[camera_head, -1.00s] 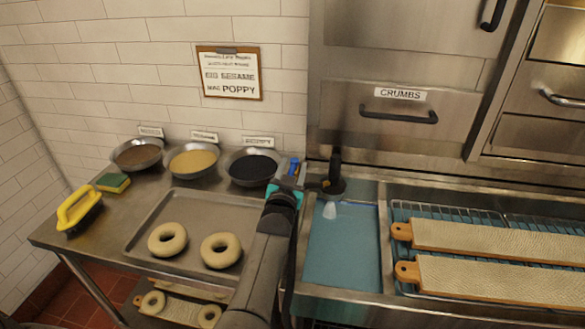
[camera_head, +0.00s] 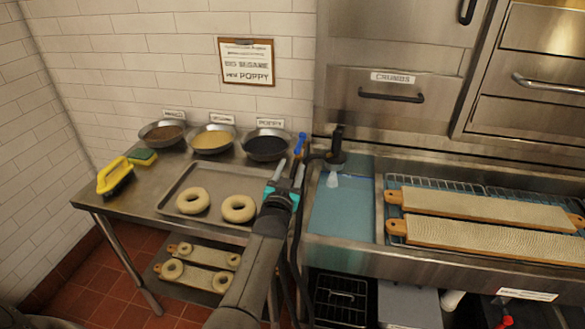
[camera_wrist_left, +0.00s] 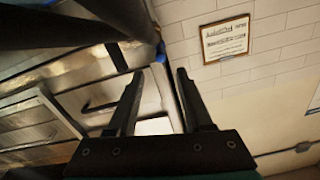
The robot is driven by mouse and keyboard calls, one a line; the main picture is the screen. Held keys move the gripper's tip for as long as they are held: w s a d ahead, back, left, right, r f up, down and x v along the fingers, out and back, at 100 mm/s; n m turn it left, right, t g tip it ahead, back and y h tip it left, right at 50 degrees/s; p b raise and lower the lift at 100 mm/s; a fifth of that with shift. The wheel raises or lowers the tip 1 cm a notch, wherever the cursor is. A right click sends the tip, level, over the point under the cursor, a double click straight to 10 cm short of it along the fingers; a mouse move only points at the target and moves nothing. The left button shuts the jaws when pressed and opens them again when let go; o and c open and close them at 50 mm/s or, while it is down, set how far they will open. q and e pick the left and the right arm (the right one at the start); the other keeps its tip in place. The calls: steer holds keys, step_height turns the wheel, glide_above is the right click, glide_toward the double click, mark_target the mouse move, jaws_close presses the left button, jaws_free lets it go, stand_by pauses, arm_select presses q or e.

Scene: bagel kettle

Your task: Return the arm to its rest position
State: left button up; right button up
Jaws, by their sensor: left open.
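My left arm rises from the bottom of the head view to my left gripper (camera_head: 288,170), a dark gripper with a teal band. Its two fingers stand apart, with nothing seen between them. It is in front of the gap between the prep table (camera_head: 125,205) and the sink (camera_head: 340,210), right of the bagel tray. In the left wrist view, the same gripper (camera_wrist_left: 158,78) shows two spread black fingers, with steel drawer fronts and a tiled wall beyond. My right gripper is in neither view.
Two bagels (camera_head: 238,208) lie on the tray (camera_head: 172,195). Three bowls (camera_head: 212,142) stand behind them. A yellow-handled brush (camera_head: 115,175) is at left. A blue-handled thing (camera_head: 300,143) and a black tap (camera_head: 337,148) are close beyond the gripper. Bagel boards (camera_head: 480,208) lie at right.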

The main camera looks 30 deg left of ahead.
arm_select(q)
steer(key=s+d+f+m+g+h, duration=0.1)
steer(key=s+d+f+g, duration=0.2)
steer(key=s, duration=0.4)
steer(key=s+d+f+g+h, duration=0.1)
steer(key=s+f+g, duration=0.2)
steer(key=s+f, duration=0.35)
steer(key=s+d+m+g+h, duration=0.1)
steer(key=s+d+g, duration=0.35)
steer(key=s, duration=0.85)
steer(key=s+d+m+g+h, duration=0.1)
steer(key=s+d+g+h, duration=0.3)
steer(key=s, duration=0.8)
step_height(320, 180, down, 25)
steer(key=s+y+b, duration=0.2)
steer(key=s+b, duration=0.1)
steer(key=b, duration=0.1)
steer(key=s+a+f+g+b, duration=0.2)
steer(key=s+f+b, duration=0.1)
steer(key=s+f, duration=1.2)
step_height(320, 180, down, 2)
steer(key=shift+f+y, duration=0.15)
steer(key=shift+y, duration=0.15)
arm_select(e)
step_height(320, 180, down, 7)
